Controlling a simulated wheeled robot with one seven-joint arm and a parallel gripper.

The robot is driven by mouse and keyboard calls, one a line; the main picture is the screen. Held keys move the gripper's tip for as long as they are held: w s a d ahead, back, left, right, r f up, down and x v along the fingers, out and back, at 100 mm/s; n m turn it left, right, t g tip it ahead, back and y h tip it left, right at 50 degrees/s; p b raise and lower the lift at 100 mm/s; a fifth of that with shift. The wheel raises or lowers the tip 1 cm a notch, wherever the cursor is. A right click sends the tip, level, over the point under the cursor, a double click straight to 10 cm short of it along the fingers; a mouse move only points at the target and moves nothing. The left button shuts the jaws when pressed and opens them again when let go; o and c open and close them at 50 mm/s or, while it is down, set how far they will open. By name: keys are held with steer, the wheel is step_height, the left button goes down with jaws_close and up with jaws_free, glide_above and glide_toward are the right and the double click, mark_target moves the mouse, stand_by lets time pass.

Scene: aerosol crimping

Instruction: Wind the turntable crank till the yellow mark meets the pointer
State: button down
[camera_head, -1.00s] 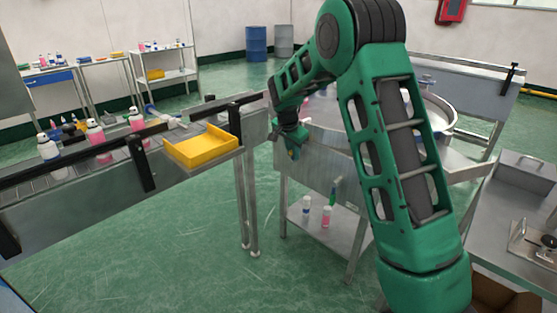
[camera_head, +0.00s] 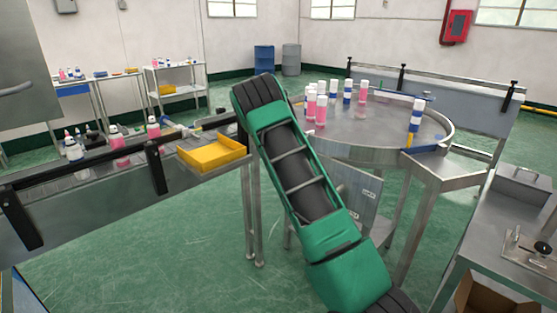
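The round grey turntable (camera_head: 385,137) stands at centre right, with several pink and blue-and-white bottles (camera_head: 321,108) on its top. A small yellow spot (camera_head: 408,141) shows at its near right rim, beside a blue piece (camera_head: 427,149); I cannot tell whether it is the mark. I cannot make out the pointer. A grey panel with small labels (camera_head: 368,194) shows below the turntable. The crank is not visible; my green arm covers part of the area under the turntable. My gripper is not visible either.
A conveyor (camera_head: 100,200) with bottles and a black rail runs along the left, with a yellow tray (camera_head: 213,153) at its end. A metal bench (camera_head: 500,240) with a box and a fixture stands at right. Green floor is open between conveyor and turntable stand.

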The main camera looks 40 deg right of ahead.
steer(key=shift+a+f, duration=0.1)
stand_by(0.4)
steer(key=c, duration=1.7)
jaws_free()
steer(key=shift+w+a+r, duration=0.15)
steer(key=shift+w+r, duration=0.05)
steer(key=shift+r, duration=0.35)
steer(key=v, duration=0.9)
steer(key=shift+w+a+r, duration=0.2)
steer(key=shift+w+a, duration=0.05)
